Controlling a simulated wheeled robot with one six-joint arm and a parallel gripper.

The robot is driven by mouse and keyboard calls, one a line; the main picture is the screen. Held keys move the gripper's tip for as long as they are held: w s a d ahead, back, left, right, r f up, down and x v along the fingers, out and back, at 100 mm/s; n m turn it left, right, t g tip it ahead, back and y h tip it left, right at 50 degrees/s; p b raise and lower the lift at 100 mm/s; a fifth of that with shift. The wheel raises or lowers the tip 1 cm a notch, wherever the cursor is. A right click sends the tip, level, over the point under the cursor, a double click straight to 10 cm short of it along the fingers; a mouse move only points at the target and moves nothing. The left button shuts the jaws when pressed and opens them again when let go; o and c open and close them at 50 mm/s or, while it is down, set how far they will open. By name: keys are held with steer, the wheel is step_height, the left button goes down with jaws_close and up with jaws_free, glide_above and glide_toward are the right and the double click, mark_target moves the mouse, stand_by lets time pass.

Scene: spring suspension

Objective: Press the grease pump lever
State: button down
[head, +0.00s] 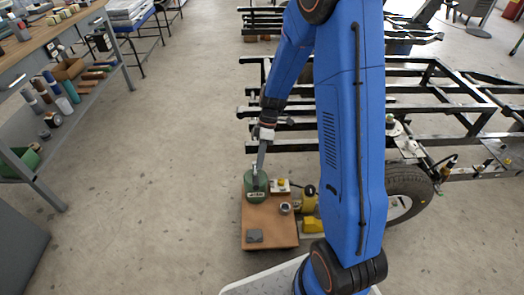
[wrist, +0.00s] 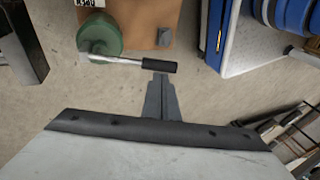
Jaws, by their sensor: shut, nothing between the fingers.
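The grease pump (head: 256,187) is a round green body on a brown board, and it also shows at the top of the wrist view (wrist: 101,36). Its lever (wrist: 158,65) is a metal rod with a black grip, reaching right from the pump in the wrist view. My gripper (wrist: 161,76) is shut and empty. Its narrow dark fingertips lie right by the black grip in that view; whether they touch it I cannot tell. In the head view my gripper (head: 260,168) points down over the pump, and the lever is hard to make out there.
The brown board (head: 268,222) also bears a grey block (head: 254,236) and a small round cup (head: 285,208). Yellow items (head: 312,225), a wheel (head: 406,195) and a black frame (head: 440,90) stand right. The floor left of the board is clear up to a shelf bench.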

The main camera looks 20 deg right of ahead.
mark_target(256, 180)
steer(key=shift+x, duration=2.9)
